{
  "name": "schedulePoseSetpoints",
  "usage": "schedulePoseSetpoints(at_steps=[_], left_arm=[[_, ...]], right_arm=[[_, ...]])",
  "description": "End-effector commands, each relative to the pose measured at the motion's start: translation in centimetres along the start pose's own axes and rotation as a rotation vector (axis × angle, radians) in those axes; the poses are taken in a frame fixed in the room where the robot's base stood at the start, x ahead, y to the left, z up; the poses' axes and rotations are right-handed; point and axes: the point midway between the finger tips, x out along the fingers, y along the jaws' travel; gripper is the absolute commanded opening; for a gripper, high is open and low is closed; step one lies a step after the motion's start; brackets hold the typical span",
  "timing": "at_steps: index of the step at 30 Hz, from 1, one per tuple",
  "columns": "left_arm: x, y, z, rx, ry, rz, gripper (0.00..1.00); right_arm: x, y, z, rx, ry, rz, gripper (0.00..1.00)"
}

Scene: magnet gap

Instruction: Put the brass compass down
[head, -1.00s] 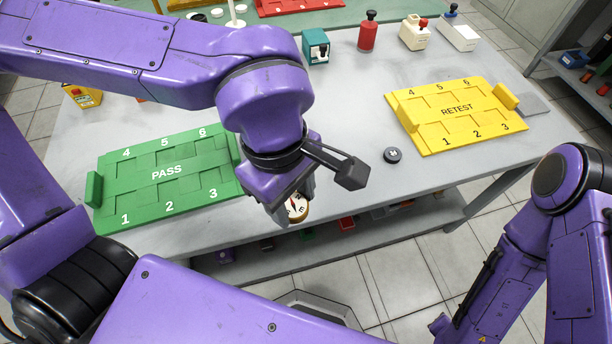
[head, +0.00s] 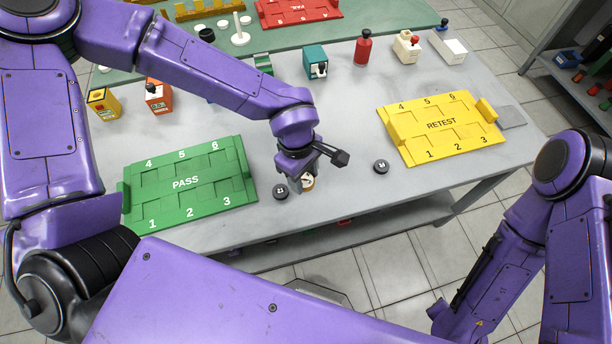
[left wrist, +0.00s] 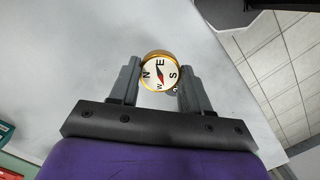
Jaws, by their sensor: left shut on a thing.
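The brass compass (left wrist: 159,72) has a white face with letters and a red needle. It sits between the two fingers of my left gripper (left wrist: 158,88), which is shut on it, in the left wrist view. In the head view the compass (head: 308,183) shows partly below my left gripper (head: 303,181), over the front part of the grey table (head: 330,215). I cannot tell whether the compass touches the table top. My right gripper is not clearly in view; only part of the right arm shows at the right.
The green PASS board (head: 190,184) is at left, the yellow RETEST board (head: 442,126) at right.

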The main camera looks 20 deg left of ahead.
Motion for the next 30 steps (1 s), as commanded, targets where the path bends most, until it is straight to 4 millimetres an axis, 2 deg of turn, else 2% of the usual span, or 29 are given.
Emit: schedulePoseSetpoints(at_steps=[8,12,23,24,26,27,30], left_arm=[[2.5,1.9,-1.4,0.0,0.001,0.0,0.16],[5.2,1.7,-1.7,0.002,0.001,-0.002,0.16],[5.7,1.8,-1.7,0.002,-0.001,0.001,0.16],[5.7,1.8,-1.7,0.002,-0.001,0.001,0.5],[5.7,1.8,-1.7,0.002,-0.001,0.001,0.7],[5.7,1.8,-1.7,0.002,-0.001,0.001,0.73],[5.7,1.8,-1.7,0.002,0.0,0.001,0.73]], right_arm=[[-0.2,0.0,-0.1,0.0,0.0,0.0,0.43],[0.1,0.0,0.0,0.0,0.0,0.0,0.43],[0.1,0.0,0.0,0.0,0.0,0.0,0.43],[0.1,0.0,0.0,0.0,0.0,0.0,0.43],[0.1,0.0,0.0,0.0,0.0,0.0,0.43],[0.1,0.0,0.0,0.0,0.0,0.0,0.43],[0.1,0.0,0.0,0.0,0.0,0.0,0.43]])
